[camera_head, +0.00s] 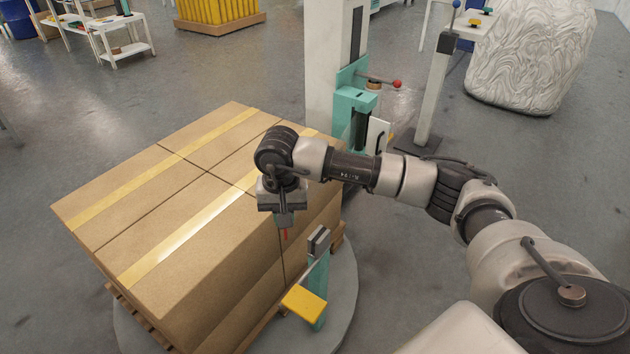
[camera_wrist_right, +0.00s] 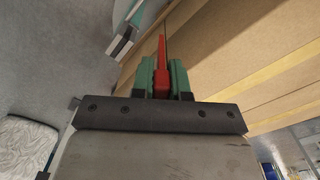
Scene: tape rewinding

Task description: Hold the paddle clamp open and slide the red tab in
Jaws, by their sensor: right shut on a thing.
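My right gripper (camera_head: 283,222) points down beside the near right side of the boxes. It is shut on the red tab (camera_head: 285,236), whose tip sticks out below the fingers. In the right wrist view the red tab (camera_wrist_right: 161,55) stands between the two green fingers, pointing away from the wrist. The paddle clamp (camera_head: 319,258) is a teal post with a grey head (camera_head: 319,238) and a yellow paddle (camera_head: 305,303) low in front. The tab is left of the clamp head and apart from it. I cannot tell whether the clamp's jaws are open. My left gripper is out of view.
Taped cardboard boxes (camera_head: 150,190) fill a wooden pallet on a round grey turntable (camera_head: 343,300). Behind my right arm stands a white column with a teal carriage (camera_head: 352,105). A wrapped load (camera_head: 530,55) stands at the back right.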

